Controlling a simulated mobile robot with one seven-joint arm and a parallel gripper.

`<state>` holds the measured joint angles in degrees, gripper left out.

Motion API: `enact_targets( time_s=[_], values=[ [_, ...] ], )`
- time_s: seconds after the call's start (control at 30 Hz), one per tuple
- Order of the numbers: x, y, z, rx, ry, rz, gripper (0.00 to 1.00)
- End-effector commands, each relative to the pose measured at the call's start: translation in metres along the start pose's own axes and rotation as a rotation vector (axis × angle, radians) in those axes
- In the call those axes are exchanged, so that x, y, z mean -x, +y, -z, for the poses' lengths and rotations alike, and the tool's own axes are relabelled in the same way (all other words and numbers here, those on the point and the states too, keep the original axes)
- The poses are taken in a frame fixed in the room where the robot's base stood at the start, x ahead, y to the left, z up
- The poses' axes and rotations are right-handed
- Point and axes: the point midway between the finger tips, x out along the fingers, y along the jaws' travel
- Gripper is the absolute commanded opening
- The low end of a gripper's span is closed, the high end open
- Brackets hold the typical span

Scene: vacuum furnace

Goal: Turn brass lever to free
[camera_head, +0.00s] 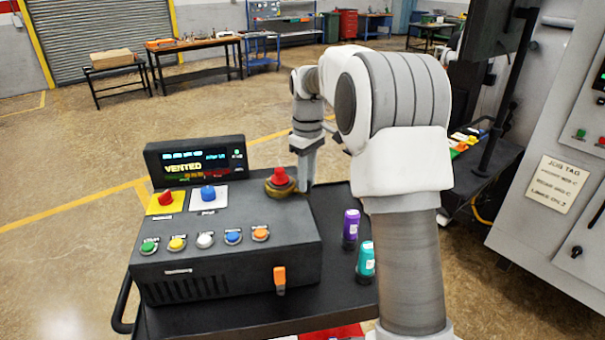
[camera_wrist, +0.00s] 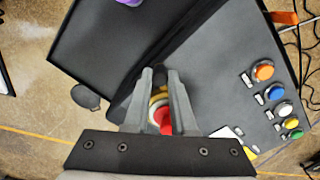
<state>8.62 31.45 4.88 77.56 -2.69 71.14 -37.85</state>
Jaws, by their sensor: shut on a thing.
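The brass lever (camera_head: 280,187) is a round brass-coloured piece with a red top, at the back right corner of a dark control box (camera_head: 225,255). In the wrist view the brass part of the lever (camera_wrist: 157,98) and its red top show between the fingers of my gripper (camera_wrist: 160,75). My gripper (camera_head: 305,183) reaches down to it from above right and is shut on it. A dark end shows between the fingertips. The display (camera_head: 198,163) reads "VENTED". The lever's exact angle is hard to tell.
The box carries a red button, a blue button, several coloured push buttons (camera_head: 205,240) and an orange switch (camera_head: 280,278) on its front. A purple bottle (camera_head: 350,228) and a teal bottle (camera_head: 366,262) stand right of it on the cart. Grey cabinets (camera_head: 555,180) stand at far right.

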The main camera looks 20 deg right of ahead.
Motion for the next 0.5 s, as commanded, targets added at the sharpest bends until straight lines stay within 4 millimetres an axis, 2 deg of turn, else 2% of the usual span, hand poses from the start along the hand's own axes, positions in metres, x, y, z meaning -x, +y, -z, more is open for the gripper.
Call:
enact_targets(
  time_s=[0.2,0.5],
  values=[
    [0.004,0.011,0.004,0.151,0.003,-0.002,0.00],
    [0.002,0.019,0.009,0.270,0.003,-0.002,0.00]
  ],
)
